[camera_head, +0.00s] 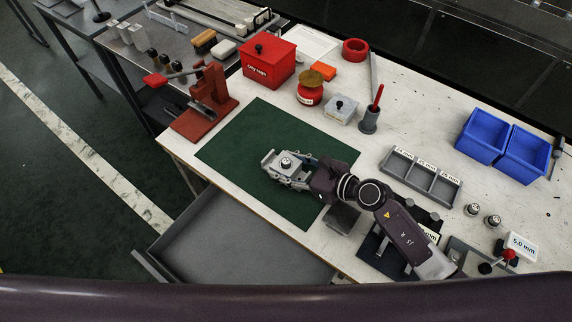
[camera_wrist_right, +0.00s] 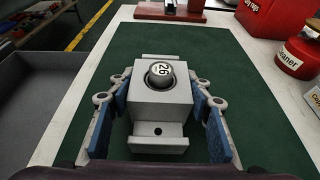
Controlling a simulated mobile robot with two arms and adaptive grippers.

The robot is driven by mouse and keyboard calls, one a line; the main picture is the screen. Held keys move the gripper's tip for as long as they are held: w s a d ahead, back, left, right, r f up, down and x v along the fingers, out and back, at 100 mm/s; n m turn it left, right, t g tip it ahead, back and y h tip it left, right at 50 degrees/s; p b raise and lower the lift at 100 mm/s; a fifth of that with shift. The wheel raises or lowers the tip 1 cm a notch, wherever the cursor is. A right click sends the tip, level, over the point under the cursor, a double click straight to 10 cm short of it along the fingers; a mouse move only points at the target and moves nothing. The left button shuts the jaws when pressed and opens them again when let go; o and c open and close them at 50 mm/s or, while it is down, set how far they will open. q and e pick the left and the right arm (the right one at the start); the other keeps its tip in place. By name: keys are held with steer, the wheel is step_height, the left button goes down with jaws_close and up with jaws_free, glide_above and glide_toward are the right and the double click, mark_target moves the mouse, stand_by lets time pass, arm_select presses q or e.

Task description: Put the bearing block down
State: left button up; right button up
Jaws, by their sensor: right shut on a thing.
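The bearing block (camera_wrist_right: 160,108) is a light grey block with a flat flange and a round grey piece marked 26 in its top. In the wrist view it sits upright between the blue-padded fingers of my right gripper (camera_wrist_right: 162,120), which is shut on it. In the head view the block (camera_head: 285,162) and my right gripper (camera_head: 288,170) are over the green mat (camera_head: 240,143). I cannot tell whether the block touches the mat. My left gripper is not in view.
A red press (camera_head: 206,103) and a red rags box (camera_head: 268,60) stand behind the mat. A grey divided tray (camera_head: 420,177) and blue bins (camera_head: 484,135) are to the right. An open grey drawer (camera_head: 235,245) juts out in front. The mat's left part is clear.

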steer(key=o, duration=1.5)
steer(key=shift+o, duration=0.2)
steer(key=shift+r, duration=0.15)
steer(key=b+v, duration=0.1)
steer(key=v, duration=1)
steer(key=shift+s+d+r, duration=0.2)
steer(key=shift+s+d, duration=0.05)
steer(key=shift+d, duration=0.15)
steer(key=shift+s, duration=0.1)
